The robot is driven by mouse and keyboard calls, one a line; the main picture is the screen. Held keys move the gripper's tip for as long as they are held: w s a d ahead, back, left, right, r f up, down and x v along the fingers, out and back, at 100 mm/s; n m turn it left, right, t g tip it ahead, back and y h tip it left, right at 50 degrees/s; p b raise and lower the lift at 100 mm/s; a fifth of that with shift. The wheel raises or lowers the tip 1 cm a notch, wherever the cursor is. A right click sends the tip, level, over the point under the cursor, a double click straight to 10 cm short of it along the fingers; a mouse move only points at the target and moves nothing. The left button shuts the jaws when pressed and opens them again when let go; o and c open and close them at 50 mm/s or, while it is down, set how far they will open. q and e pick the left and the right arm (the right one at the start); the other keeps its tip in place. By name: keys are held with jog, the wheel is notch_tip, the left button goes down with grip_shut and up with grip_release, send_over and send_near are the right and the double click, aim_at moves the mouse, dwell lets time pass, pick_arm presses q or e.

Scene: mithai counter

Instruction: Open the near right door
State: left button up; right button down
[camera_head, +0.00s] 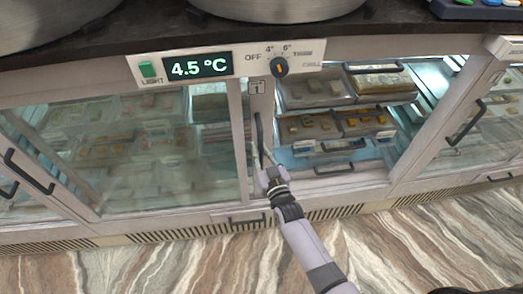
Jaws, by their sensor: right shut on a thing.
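A chilled display counter has glass doors in pale frames. A dark upright door handle (259,130) is on the pale frame beside the small "1" label. My right gripper (266,168) is shut on the lower part of this handle, and its fingers hide the handle's lower end. To the right of the handle, the bay with trays of sweets (308,127) shows clearly, with no glass haze, and looks open. To the left, a hazy glass pane (150,150) covers more trays. My left gripper is out of view.
A control panel (225,66) above reads 4.5 °C and has a green light switch and a knob. Other dark handles (30,172) are at far left and on the right door (466,122). Large metal pans (275,8) stand on top. The marble-patterned floor (180,268) in front looks clear.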

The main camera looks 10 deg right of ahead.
jog(key=shift+f, duration=0.1)
jog(key=c, duration=1.6)
grip_release()
jog(key=shift+o, duration=0.2)
jog(key=v, duration=1.2)
jog(key=s+d+f+g+h, duration=0.1)
jog(key=s+d+f+g, duration=0.3)
jog(key=f, duration=0.6)
jog(key=s+f+g, duration=0.2)
jog(key=s+f, duration=0.4)
jog(key=f, duration=0.4)
jog(key=s+d+f+g+h, duration=0.1)
jog(key=s+d+f+g, duration=0.15)
jog(key=s+f, duration=0.45)
jog(key=s+d+f+g+h, duration=0.1)
jog(key=s+d+f+g, duration=0.3)
jog(key=s+f, duration=0.3)
jog(key=s+d+f+g+h, duration=0.1)
jog(key=s+d+f+g, duration=0.3)
jog(key=s, duration=1.1)
notch_tip(320, 180, down, 4)
jog(key=shift+d+r, duration=0.2)
jog(key=shift+d, duration=0.25)
